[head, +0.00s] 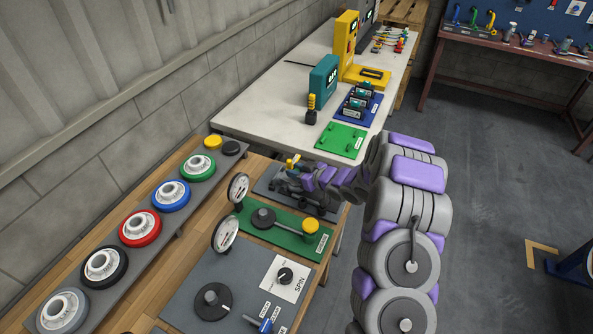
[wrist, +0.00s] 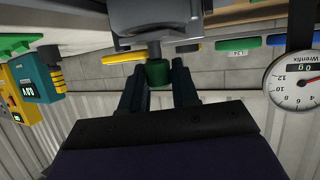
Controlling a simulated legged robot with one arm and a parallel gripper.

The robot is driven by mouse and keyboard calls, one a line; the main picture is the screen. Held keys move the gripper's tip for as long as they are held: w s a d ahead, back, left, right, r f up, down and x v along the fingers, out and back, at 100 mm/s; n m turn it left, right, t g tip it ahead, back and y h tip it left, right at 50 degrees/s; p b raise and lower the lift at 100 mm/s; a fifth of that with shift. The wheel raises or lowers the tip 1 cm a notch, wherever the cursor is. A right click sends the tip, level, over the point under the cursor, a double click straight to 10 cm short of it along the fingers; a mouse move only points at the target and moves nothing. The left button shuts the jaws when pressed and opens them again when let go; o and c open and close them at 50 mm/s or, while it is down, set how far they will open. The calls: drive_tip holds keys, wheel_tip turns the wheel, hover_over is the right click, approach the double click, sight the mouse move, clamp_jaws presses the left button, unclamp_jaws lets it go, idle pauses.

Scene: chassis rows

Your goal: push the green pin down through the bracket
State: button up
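The green pin (wrist: 158,73) shows in the wrist view as a dark green cap on a grey shaft. The shaft meets the grey bracket (wrist: 160,22) at the top of that view. My gripper (wrist: 157,80) has its two dark fingers apart, one on each side of the cap; I cannot tell whether they touch it. In the head view my gripper (head: 289,176) is small, low over a dark grey plate (head: 268,184). The pin and bracket cannot be made out clearly there.
A green plate with a yellow knob (head: 310,227) and dial gauges (head: 238,187) lies close in front. A white table (head: 270,105) with a green board (head: 341,139) stands behind. A rack of coloured wheels (head: 140,229) runs along the left. Open floor (head: 480,180) lies to the right.

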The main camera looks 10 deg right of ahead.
drive_tip(key=o, duration=0.5)
drive_tip(key=shift+s+f, duration=0.1)
drive_tip(key=shift+f, duration=0.1)
drive_tip(key=p+v, duration=0.4)
drive_tip(key=v, duration=1.3)
drive_tip(key=shift+d+r, duration=0.2)
drive_tip(key=shift+r, duration=0.1)
